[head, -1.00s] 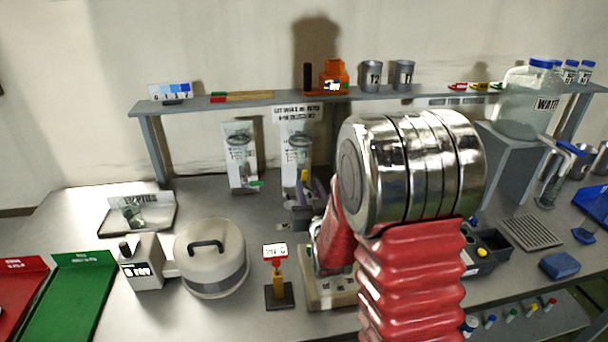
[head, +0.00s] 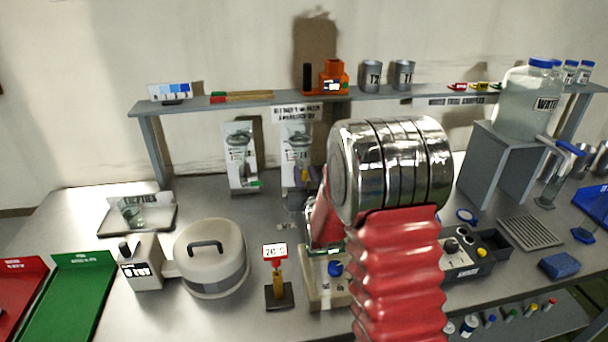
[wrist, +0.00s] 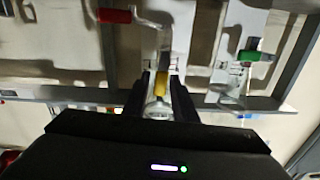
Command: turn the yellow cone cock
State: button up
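The yellow cone cock (wrist: 161,84) shows in the wrist view as a small yellow handle on clear glassware. My gripper (wrist: 160,90) has its two dark fingers on either side of it. A narrow gap shows between handle and fingers, so the gripper looks open; contact is not visible. In the head view the cock is a tiny yellow spot (head: 303,182) in front of the right-hand glassware panel (head: 296,152). My red and chrome arm stands to its right, and my fingers are hard to make out there.
A red handle (wrist: 113,16) and a green handle (wrist: 250,57) flank the cock in the wrist view. A round lidded pot (head: 211,262), a small sign on a stand (head: 275,252) and a control box (head: 474,252) stand on the bench. A shelf (head: 210,106) runs behind.

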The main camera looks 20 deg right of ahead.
grip_shut()
jog(key=shift+d+m, duration=0.1)
jog(key=shift+m, duration=0.2)
jog(key=d+m, duration=0.1)
jog(key=m, duration=0.2)
jog(key=d+f+m, duration=0.1)
jog(key=m, duration=0.2)
jog(key=d+f+m, duration=0.1)
jog(key=m, duration=0.3)
jog(key=shift+s+d+f, duration=0.15)
jog(key=shift+s+d, duration=0.1)
jog(key=shift+s, duration=0.1)
jog(key=shift+s+d+f+m, duration=0.1)
jog(key=shift+f+m, duration=0.25)
jog(key=shift+m, duration=0.5)
jog(key=shift+w+d+f+m, duration=0.15)
jog(key=shift+f+m, duration=0.15)
jog(key=shift+m, duration=0.6)
jog(key=shift+s+d+f+m, duration=0.15)
jog(key=shift+f+m, duration=0.2)
jog(key=shift+m, duration=0.5)
jog(key=shift+o, duration=1.1)
grip_release()
jog(key=shift+a, duration=0.1)
